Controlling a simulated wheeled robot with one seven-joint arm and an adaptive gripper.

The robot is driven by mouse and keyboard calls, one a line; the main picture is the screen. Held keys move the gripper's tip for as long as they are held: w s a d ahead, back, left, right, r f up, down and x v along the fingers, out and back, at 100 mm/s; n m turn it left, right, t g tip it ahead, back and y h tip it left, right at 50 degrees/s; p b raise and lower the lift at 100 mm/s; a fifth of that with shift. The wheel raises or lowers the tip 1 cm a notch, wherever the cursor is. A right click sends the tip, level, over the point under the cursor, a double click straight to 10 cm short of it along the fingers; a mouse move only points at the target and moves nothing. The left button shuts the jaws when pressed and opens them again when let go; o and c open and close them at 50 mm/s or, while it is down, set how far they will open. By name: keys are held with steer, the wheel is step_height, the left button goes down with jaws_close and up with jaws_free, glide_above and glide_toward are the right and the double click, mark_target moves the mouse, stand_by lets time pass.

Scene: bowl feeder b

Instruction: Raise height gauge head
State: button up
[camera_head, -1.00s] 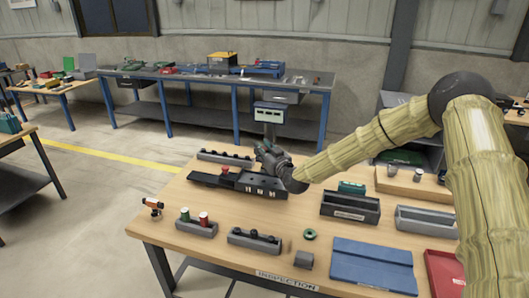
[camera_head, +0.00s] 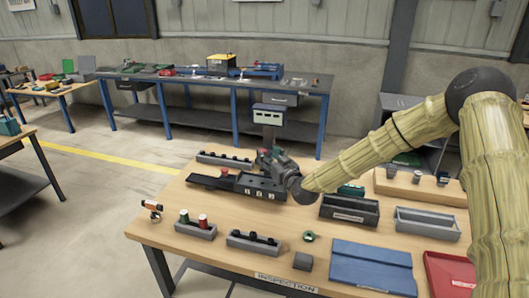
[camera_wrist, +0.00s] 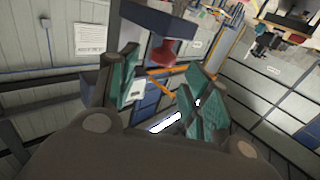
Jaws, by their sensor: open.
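The height gauge stands on the inspection table, with a grey-blue display box (camera_head: 269,114) at the top of its post (camera_head: 269,138). My gripper (camera_head: 266,157) is open in front of the post, above a long dark fixture (camera_head: 217,182). In the wrist view, the teal fingers (camera_wrist: 165,84) are spread apart with nothing between them. A dark blue block (camera_wrist: 162,20) with a red knob (camera_wrist: 165,53) under it shows just beyond the fingertips. I cannot tell whether a finger touches the knob. My gripper hides the lower post.
Around my arm lie a dark tray (camera_head: 349,210), a grey tray (camera_head: 427,223), a blue folder (camera_head: 371,267) and a red tray (camera_head: 450,272). Racks with small parts (camera_head: 196,228) stand at the front left. The table's front middle has some bare wood.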

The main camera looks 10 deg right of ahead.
steer(key=v, duration=0.7)
steer(key=shift+r, duration=0.2)
